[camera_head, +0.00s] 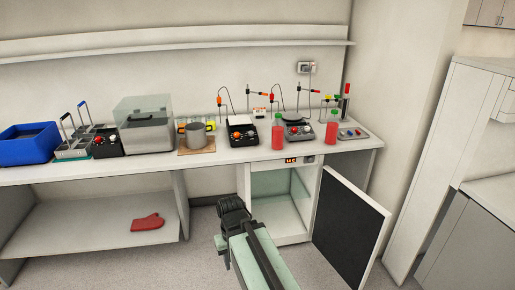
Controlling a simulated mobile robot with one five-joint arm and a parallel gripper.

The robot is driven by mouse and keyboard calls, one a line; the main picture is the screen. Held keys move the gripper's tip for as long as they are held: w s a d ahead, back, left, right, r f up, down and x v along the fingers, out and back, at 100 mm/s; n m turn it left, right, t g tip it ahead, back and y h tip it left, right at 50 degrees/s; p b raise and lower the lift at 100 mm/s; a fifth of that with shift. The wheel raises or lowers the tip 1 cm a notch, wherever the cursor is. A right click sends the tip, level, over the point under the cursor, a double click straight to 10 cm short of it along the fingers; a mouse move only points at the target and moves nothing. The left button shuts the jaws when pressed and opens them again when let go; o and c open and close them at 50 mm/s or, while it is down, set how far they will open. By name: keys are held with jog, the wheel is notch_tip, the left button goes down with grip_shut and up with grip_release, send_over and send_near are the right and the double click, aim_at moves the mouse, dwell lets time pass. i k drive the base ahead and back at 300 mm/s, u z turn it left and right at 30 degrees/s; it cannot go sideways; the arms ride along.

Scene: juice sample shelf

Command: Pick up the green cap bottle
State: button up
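Two bottles with red contents stand upright on the white bench (225,158). One bottle (278,135) is near the bench's front edge, left of a hotplate, and its cap looks green. The other bottle (332,132) stands to the right of the same hotplate, and its cap also looks green. My gripper (232,207) is the dark end of my arm, low in the picture, in front of and below the bench edge. It is apart from both bottles. Its fingers cannot be made out.
Below the bench, a small cabinet (246,185) has its dark-panelled door (350,228) swung open to the right. Hotplates (297,131), a pot (197,135), a clear-lidded bath (144,128) and a blue bin (28,144) crowd the bench. A red mitt (147,222) lies on the lower shelf.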

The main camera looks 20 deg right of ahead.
aim_at(278, 124)
jog(key=u, duration=2.6)
jog(key=i, duration=0.1)
jog(key=z, duration=2.05)
jog(key=i, duration=1.3)
jog(key=z, duration=0.15)
